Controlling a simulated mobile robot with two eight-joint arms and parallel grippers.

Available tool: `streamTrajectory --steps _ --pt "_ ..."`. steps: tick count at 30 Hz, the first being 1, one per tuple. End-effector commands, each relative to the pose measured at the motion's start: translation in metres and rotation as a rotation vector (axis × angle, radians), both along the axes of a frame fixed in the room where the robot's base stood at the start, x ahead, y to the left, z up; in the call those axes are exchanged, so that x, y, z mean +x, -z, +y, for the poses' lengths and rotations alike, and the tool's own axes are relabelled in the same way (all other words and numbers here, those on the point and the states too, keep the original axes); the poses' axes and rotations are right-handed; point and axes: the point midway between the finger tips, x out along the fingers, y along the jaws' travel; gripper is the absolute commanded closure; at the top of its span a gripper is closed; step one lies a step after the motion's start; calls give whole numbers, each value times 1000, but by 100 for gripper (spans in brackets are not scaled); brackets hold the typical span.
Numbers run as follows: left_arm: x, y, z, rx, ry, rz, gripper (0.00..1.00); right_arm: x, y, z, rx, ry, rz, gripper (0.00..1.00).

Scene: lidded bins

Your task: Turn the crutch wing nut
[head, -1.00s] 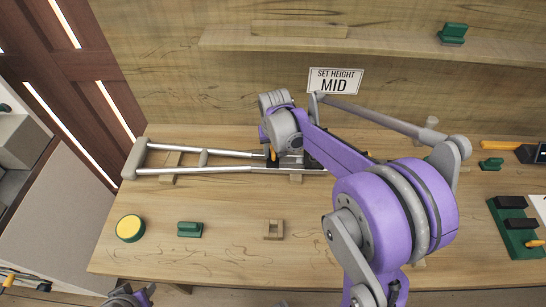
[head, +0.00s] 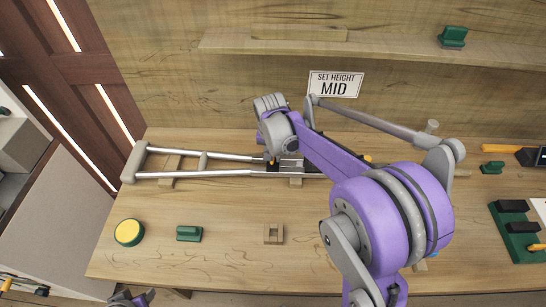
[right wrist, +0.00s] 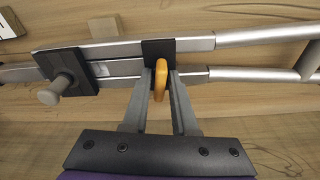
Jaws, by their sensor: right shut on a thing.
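The crutch (head: 215,173) lies flat across wooden supports on the bench, its grey padded end (head: 134,161) at the left. In the right wrist view, the orange wing nut (right wrist: 160,80) stands on a black block on the crutch's metal tubes. My right gripper (right wrist: 160,84) is shut on it, one finger on each side. In the head view, the right gripper (head: 272,163) reaches down to the crutch, and my wrist and arm hide much of the crutch's right part. My left gripper (head: 131,298) shows only partly at the bottom edge, away from the crutch.
A black plate with a grey knob (right wrist: 63,88) sits on the crutch beside the wing nut. A sign reading SET HEIGHT MID (head: 335,84) is on the back wall. A yellow-topped button (head: 129,232), a green block (head: 189,233) and a wooden holder (head: 273,233) stand in front.

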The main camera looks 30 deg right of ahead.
Motion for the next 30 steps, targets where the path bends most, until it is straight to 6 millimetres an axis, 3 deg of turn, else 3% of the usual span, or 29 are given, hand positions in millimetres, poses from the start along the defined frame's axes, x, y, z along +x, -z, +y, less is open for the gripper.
streamTrajectory --steps 9,18,30 --pt "0 0 0 0 0 0 60 -1 0 0 1 28 2 100" --pt "0 2 0 0 0 1 60 -1 0 0 0 328 3 100" --pt "-1 2 0 0 0 1 60 -1 0 0 1 413 4 100"
